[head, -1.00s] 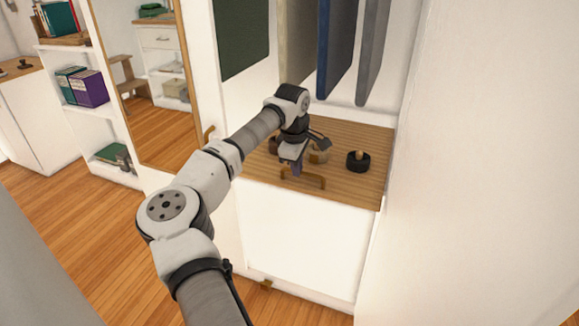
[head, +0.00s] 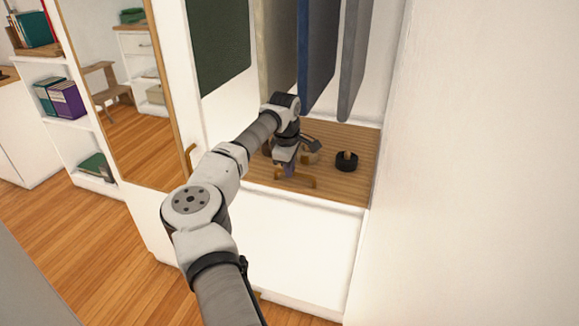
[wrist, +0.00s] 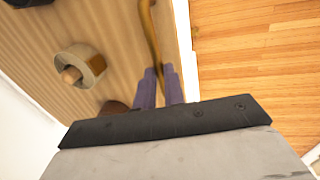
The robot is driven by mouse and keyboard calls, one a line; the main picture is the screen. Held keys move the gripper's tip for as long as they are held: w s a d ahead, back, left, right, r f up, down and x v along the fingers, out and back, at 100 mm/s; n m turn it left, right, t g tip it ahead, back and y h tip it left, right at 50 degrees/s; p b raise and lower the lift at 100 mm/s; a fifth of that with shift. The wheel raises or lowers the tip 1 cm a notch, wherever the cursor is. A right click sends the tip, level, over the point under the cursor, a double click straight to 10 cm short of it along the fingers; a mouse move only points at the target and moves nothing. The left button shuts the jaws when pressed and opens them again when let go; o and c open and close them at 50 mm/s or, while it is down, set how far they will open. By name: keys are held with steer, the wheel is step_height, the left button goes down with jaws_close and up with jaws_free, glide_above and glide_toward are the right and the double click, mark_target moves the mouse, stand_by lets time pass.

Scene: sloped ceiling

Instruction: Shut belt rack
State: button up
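The belt rack (head: 328,187) is a low wooden pull-out tray under the hanging clothes, still partly out from the back of the closet. A curved brass handle (head: 303,180) is on its front; it also shows in the wrist view (wrist: 150,30). Rolled belts stand on it, a black one (head: 346,162) at the right and a tan one (wrist: 80,66). My gripper (head: 289,169) is at the handle. In the wrist view its two purple fingers (wrist: 159,82) are close together with the handle between them. Part of the handle is hidden by the fingers.
A blue garment (head: 318,55), a grey one and a green panel (head: 222,45) hang above the rack. A white wall (head: 470,170) is close at the right. A mirror door (head: 125,100) with a brass handle (head: 190,160) stands at the left. Wooden floor (head: 95,235) is clear at left.

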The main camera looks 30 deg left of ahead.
steer(key=o, duration=0.4)
steer(key=shift+w+a, duration=0.15)
steer(key=shift+w, duration=0.1)
steer(key=shift+o, duration=0.2)
step_height(320, 180, up, 14)
steer(key=s, duration=0.2)
steer(key=shift+s+d+f, duration=0.15)
steer(key=shift+s+d, duration=0.2)
steer(key=shift+s, duration=0.05)
steer(key=shift+f, duration=0.1)
